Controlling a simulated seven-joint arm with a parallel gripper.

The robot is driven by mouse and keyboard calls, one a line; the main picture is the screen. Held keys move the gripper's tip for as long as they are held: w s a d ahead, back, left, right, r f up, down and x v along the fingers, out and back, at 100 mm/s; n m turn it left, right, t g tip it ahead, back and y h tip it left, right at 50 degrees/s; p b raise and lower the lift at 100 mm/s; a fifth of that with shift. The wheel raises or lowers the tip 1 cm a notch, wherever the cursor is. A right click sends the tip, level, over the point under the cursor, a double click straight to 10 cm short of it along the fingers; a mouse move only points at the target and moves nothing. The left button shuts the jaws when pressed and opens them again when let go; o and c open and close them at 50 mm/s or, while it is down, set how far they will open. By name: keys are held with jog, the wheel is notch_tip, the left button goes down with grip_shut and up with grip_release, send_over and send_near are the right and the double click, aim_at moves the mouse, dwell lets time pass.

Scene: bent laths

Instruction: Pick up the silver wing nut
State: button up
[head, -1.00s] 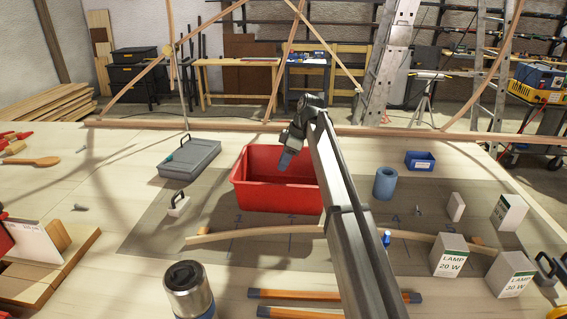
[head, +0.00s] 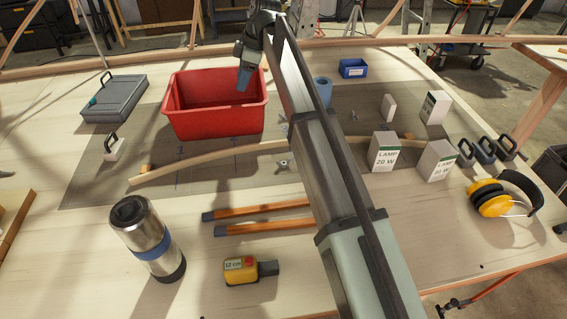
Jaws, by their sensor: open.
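A small silver piece with a wing-like outline (head: 283,163) lies on the mat close to the bent wooden lath (head: 225,152), left of my arm. A second small silver piece (head: 355,114) lies on the mat right of my arm. Both are too small to tell for certain which is the wing nut. My gripper (head: 244,79) is open and hangs over the right part of the red bin (head: 213,123), away from both pieces. Its fingers are seen edge-on, with nothing visible between them.
Lamp boxes (head: 384,152), a blue cylinder (head: 323,90) and a small blue bin (head: 353,68) stand right of my arm. A flask (head: 148,238), a yellow tape measure (head: 240,270) and orange pencil-like sticks (head: 265,226) are in front. A grey case (head: 115,97) lies left.

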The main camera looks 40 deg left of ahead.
jog(key=s+d+t+h, duration=0.1)
jog(key=s+d, duration=0.3)
jog(key=d, duration=0.8)
jog(key=n+t+h, duration=0.1)
jog(key=n+h, duration=0.1)
jog(key=h, duration=0.1)
send_over(284, 163)
jog(key=w, duration=0.2)
notch_tip(284, 163, down, 4)
jog(key=f, duration=0.7)
jog(key=shift+s+d+f, duration=0.15)
jog(key=shift+s+d, duration=0.1)
jog(key=shift+d, duration=0.1)
jog(key=shift+s+f, duration=0.15)
jog(key=shift+f, duration=1.15)
jog(key=shift+s+f, duration=0.1)
jog(key=shift+f, duration=1.2)
jog(key=shift+c, duration=0.2)
grip_shut()
